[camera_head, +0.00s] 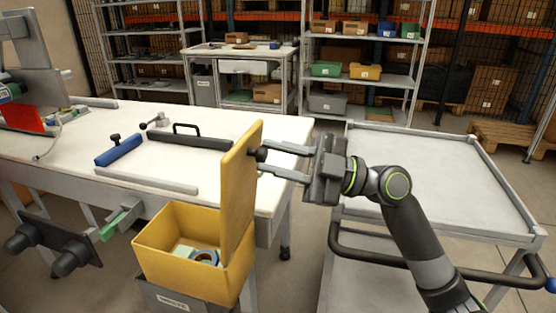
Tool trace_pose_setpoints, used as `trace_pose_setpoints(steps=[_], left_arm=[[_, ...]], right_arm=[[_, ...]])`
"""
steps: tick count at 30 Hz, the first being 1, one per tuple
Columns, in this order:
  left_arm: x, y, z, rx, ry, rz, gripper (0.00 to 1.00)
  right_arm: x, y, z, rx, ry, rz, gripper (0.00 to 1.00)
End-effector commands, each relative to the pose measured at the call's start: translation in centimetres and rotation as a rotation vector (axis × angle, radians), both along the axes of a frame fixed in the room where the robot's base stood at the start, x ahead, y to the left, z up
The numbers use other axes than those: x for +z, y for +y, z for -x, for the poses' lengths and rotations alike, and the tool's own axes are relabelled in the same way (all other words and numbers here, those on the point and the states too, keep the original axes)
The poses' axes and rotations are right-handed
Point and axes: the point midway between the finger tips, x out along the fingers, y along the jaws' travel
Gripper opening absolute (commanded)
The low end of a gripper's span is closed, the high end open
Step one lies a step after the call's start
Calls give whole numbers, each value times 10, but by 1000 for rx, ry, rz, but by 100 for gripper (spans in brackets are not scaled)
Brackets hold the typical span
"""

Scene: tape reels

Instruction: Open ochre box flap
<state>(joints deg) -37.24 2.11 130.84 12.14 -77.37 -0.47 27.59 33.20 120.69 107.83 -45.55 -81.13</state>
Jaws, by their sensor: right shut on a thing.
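The ochre box (158,251) stands in front of the white table, on top of a grey labelled bin (172,301). Its ochre flap (238,185) stands upright along the box's right side, so the box is open at the top. Tape reels (206,257) and a light green item lie inside. My right gripper (266,161) reaches in from the right and is shut on the dark knob near the top of the flap. My left gripper is not in view.
The white table (95,160) holds a blue-ended bar (119,150), a black-handled bar (190,140) and a machine with a red part (22,118) at the left. A grey cart (430,165) with an empty top stands at the right. Shelves line the back.

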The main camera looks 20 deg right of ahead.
Motion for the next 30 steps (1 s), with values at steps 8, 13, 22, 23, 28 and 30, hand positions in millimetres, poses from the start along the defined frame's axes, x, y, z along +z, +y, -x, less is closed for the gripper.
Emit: trace_pose_setpoints(steps=[8,13,22,23,28,30], left_arm=[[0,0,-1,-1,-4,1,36],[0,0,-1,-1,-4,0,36],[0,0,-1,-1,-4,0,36],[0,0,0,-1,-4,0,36],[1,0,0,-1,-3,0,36],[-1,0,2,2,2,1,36]], right_arm=[[-7,0,0,2,9,16,0],[-7,0,0,2,9,16,0],[-4,0,1,3,5,11,47],[-4,0,1,4,4,11,47],[-3,0,1,4,3,10,47],[-3,0,1,4,3,10,47]])
